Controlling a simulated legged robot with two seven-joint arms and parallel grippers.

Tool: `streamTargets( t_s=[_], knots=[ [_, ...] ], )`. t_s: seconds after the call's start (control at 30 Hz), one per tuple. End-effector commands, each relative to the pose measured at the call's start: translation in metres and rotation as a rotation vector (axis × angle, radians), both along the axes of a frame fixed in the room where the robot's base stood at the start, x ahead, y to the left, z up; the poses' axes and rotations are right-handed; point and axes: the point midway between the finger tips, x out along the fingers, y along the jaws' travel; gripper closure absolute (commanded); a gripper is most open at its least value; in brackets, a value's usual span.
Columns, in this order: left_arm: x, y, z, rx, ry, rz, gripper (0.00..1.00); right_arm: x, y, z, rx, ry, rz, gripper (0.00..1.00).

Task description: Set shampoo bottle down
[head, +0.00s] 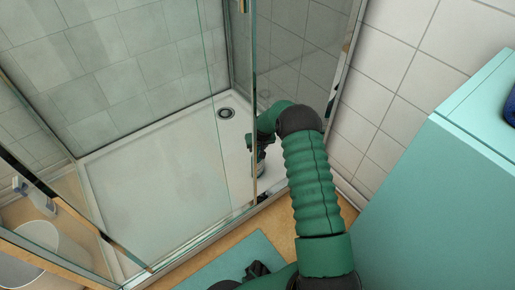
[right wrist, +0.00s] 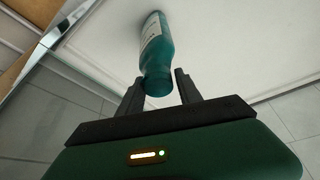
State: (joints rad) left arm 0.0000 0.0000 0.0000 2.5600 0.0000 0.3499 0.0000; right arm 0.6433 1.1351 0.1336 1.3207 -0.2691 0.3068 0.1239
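The shampoo bottle (right wrist: 156,50) is teal with a pale label. In the right wrist view it lies between the two dark fingers of my right gripper (right wrist: 160,88), with its near end at fingertip level. The fingers are spread a little wider than the bottle, with a narrow gap on the right; the left finger is very close, and I cannot tell if it touches. In the head view my right gripper (head: 257,160) is low inside the shower, with the bottle (head: 260,170) mostly hidden by it. Dark and green parts of mine at the bottom edge do not clearly show my left gripper's fingers.
The white shower tray (head: 150,180) is otherwise clear around the drain (head: 225,113). A glass panel with a metal edge (head: 254,100) stands close beside my right arm. A teal cabinet (head: 430,220) is at the right, and a bath mat (head: 235,262) lies outside.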

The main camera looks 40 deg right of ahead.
Motion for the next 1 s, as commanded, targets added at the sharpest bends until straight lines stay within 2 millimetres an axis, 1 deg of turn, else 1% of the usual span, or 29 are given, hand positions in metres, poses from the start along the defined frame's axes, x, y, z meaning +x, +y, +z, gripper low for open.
streamTargets(
  t_s=[0.03,0.1,0.37,0.47,0.57,0.7,0.8,0.9,1.0],
  knots=[
    [0.0,0.0,0.0,0.0,0.0,0.0,0.38,0.0,0.0,0.0,0.0,0.001,0.0,0.5],
    [0.0,0.0,0.0,0.0,0.0,0.0,0.38,0.0,0.0,0.0,0.0,0.001,0.0,0.42],
    [0.0,0.0,0.0,0.0,0.0,0.0,0.38,0.0,0.0,0.001,0.0,0.0,0.0,0.42],
    [0.0,0.0,0.006,0.0,0.0,0.0,0.38,-0.002,0.001,0.008,0.0,0.0,0.001,0.42],
    [0.0,0.0,0.021,0.0,0.0,0.0,0.38,-0.007,0.004,0.028,0.0,0.0,0.001,0.42],
    [0.0,0.0,0.047,0.0,0.0,0.0,0.38,-0.019,0.01,0.066,-0.002,0.0,0.001,0.42],
    [0.0,0.0,0.061,0.0,0.0,0.0,0.38,-0.028,0.015,0.087,-0.002,0.0,0.001,0.42],
    [0.0,0.0,0.07,0.0,0.0,0.0,0.38,-0.035,0.019,0.103,-0.001,0.001,0.001,0.42],
    [0.0,0.0,0.074,0.0,0.0,0.0,0.38,-0.039,0.021,0.11,0.0,0.0,0.001,0.42]
  ],
)
